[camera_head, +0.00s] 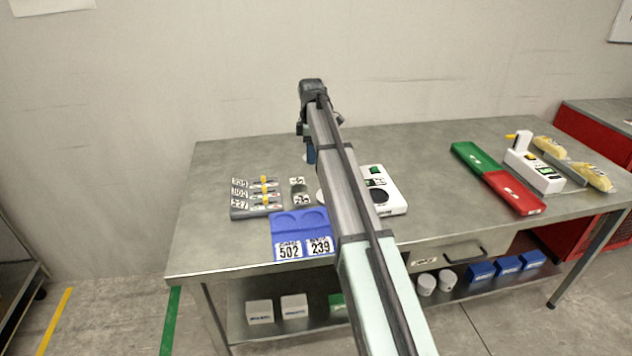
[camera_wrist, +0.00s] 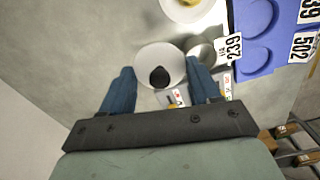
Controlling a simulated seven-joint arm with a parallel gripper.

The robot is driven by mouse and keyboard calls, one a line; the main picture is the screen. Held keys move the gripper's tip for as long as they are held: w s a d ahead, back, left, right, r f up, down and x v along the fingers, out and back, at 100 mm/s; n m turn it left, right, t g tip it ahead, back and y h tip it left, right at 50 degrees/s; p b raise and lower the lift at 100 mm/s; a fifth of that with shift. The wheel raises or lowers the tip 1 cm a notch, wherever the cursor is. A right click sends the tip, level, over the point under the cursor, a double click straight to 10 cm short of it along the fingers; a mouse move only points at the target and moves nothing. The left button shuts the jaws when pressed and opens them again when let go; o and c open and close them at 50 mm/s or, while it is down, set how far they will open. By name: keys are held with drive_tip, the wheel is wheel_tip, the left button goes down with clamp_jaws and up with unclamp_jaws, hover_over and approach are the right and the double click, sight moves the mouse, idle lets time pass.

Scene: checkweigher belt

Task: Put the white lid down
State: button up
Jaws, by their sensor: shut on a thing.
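The white lid (camera_wrist: 158,56) is a round disc with a black knob, seen in the wrist view between the two blue fingers of my gripper (camera_wrist: 160,68). My gripper is shut on the lid, with a finger on either side. In the head view my gripper (camera_head: 311,152) is over the left part of the table, behind the blue tray, and my arm hides most of what is around it. I cannot tell how high the lid is above the table.
The blue tray (camera_head: 285,220) has round recesses and labels 502 and 239. A grey rack (camera_head: 256,212) with label cards stands left of it. A white scale (camera_head: 392,205) is right of my arm. Green (camera_head: 475,160) and red (camera_head: 515,196) trays lie further right. The table's back left is clear.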

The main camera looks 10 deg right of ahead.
drive_tip(key=w+d+f, duration=0.2)
hover_over(317, 182)
drive_tip(key=f, duration=0.4)
drive_tip(key=shift+s+f, duration=0.2)
drive_tip(key=shift+f, duration=2.4)
drive_tip(key=shift+f, duration=0.1)
drive_tip(key=o, duration=0.7)
drive_tip(key=shift+o, duration=0.2)
wheel_tip(317, 182, up, 12)
